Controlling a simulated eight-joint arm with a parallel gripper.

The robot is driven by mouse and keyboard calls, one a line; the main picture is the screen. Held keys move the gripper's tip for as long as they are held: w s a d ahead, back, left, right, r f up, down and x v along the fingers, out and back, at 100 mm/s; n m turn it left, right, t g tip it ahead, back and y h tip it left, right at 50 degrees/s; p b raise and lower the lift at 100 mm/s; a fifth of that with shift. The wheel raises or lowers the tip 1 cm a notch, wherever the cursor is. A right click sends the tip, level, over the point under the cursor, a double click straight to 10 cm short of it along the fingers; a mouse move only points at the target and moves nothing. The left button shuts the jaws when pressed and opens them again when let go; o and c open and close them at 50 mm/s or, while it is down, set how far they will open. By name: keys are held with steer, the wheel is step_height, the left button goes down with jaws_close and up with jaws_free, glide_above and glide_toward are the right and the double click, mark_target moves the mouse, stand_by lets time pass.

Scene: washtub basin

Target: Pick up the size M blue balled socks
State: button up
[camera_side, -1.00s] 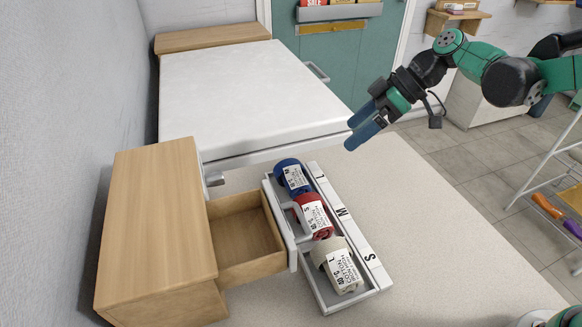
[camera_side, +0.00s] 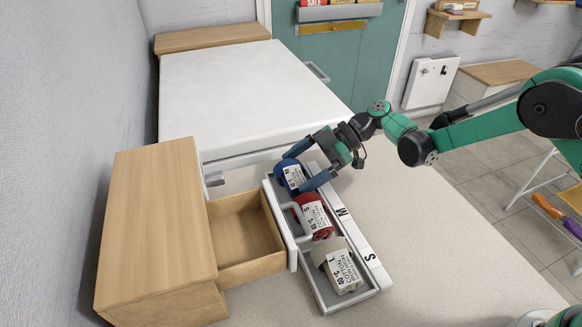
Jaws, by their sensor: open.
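The blue balled socks (camera_side: 289,178), with a white label marked M, lie at the far end of a grey tray (camera_side: 321,295). My gripper (camera_side: 294,171) is open at the blue socks, with one blue finger at their far side and the other over the tray's right edge. I cannot tell whether the fingers touch the socks. Red balled socks (camera_side: 313,216) marked S lie in the middle of the tray. Cream balled socks (camera_side: 340,267) marked L lie at the near end.
The tray's right edge carries a strip with letters M and S (camera_side: 355,235). An open wooden drawer (camera_side: 240,240) is left of the tray, under a wooden cabinet (camera_side: 155,225). A white-topped surface (camera_side: 240,95) stands behind. The counter right of the tray is clear.

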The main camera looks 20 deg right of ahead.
steer(key=shift+a, duration=0.1)
steer(key=c, duration=1)
steer(key=shift+o, duration=0.2)
